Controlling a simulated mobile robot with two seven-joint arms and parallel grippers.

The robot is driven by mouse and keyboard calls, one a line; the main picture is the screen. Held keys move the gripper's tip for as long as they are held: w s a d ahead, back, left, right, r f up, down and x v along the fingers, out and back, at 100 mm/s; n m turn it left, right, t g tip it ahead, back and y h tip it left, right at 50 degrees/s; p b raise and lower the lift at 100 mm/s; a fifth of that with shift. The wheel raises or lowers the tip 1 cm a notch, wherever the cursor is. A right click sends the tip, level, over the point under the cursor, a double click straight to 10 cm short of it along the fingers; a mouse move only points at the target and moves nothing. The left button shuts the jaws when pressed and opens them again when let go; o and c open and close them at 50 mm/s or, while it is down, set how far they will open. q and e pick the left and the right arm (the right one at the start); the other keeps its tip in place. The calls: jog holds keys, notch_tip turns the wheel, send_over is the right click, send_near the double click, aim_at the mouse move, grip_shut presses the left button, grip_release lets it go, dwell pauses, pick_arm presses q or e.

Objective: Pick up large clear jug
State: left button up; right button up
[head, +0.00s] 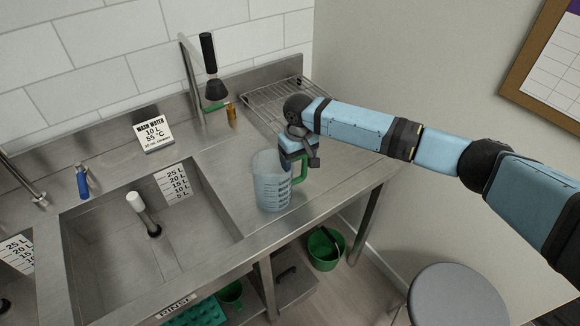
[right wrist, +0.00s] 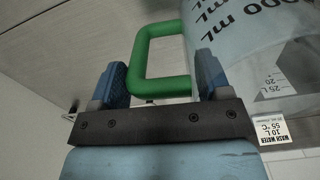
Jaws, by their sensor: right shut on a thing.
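The large clear jug (head: 270,185) is upright at the steel counter, just right of the sink basin, with dark graduation marks and a green handle (head: 300,170) on its right side. I cannot tell whether its base touches the counter. My right gripper (head: 299,161) is shut on the handle from above. In the right wrist view, the green handle (right wrist: 143,62) lies between the fingers of the right gripper (right wrist: 163,80), and the jug's clear wall (right wrist: 235,45) is beside them. My left gripper is not in view.
The rinse sink (head: 110,240) lies left of the jug, with a white standpipe (head: 140,208) in it. A wire rack (head: 275,100) and a black-handled tool (head: 209,60) are behind. A green bucket (head: 325,248) and a grey stool (head: 455,295) stand below right.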

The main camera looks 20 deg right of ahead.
notch_tip(320, 180, up, 20)
jog(key=b, duration=0.2)
dwell(0.4)
